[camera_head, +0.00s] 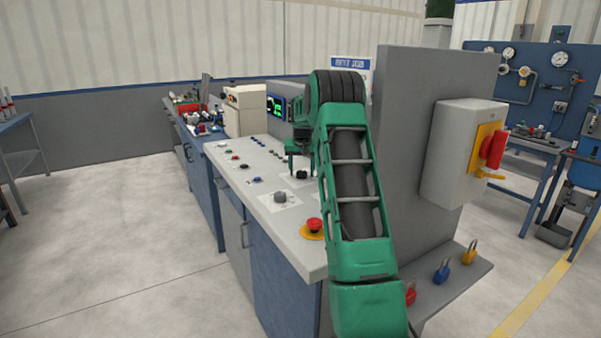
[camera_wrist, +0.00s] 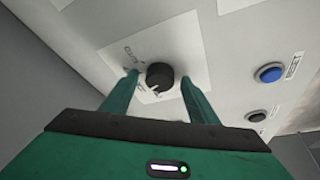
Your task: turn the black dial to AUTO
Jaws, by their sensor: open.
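The black dial (camera_wrist: 160,77) sits on a white label plate on the panel in the wrist view, with a small white pointer mark on its lower left side. The plate's lettering is too small and tilted to read surely. My gripper (camera_wrist: 160,80) has one finger on each side of the dial, open, with gaps visible between fingers and dial. In the head view the dial (camera_head: 301,174) shows small and dark on the console top, just below my gripper (camera_head: 298,165), whose fingertips are hard to make out there.
A blue button (camera_wrist: 270,72) and a black button (camera_wrist: 256,116) are right of the dial in the wrist view. On the console (camera_head: 240,170) stand a grey knob (camera_head: 280,197) and a red emergency stop (camera_head: 314,225) near my arm. A grey upright panel (camera_head: 415,140) rises at the right.

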